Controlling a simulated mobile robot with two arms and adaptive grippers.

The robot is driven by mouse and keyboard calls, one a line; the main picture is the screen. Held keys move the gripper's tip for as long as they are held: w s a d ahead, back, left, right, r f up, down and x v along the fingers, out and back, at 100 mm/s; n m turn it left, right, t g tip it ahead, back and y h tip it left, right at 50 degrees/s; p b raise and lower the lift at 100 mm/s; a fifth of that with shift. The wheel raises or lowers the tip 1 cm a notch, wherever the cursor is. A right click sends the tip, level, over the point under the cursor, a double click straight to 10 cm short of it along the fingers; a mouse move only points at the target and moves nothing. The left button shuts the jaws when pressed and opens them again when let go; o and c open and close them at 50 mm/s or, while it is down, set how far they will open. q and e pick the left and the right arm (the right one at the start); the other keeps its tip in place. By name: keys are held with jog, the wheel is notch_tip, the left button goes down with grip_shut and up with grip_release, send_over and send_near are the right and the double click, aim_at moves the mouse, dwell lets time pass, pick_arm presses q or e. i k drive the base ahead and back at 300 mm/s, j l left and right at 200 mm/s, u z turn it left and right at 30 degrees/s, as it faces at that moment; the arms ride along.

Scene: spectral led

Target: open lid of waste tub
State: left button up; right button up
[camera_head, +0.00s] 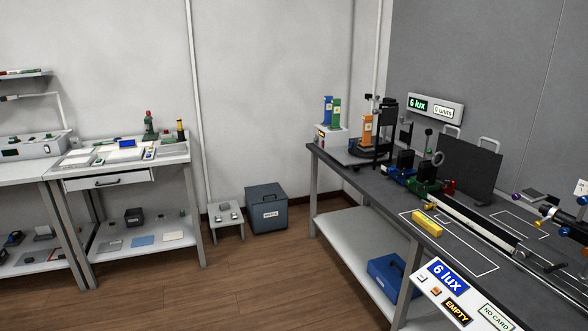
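The waste tub (267,214) is a blue-grey box with a white label on its front. It stands on the wooden floor against the back wall, between the two workbenches. Its lid (265,190) lies flat on top and looks closed, with a dark handle on it. Neither of my grippers shows in the head view, so I cannot see where they are relative to the tub.
A small grey stool (227,222) with small items stands just left of the tub. The right dark-topped bench (340,164) carries optical gear, with a blue case (388,276) on its lower shelf. The left bench (165,160) holds trays and bottles. The wooden floor (235,285) in front is clear.

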aim_at(256, 194)
jog(key=i+u, duration=0.4)
jog(key=i, duration=1.9)
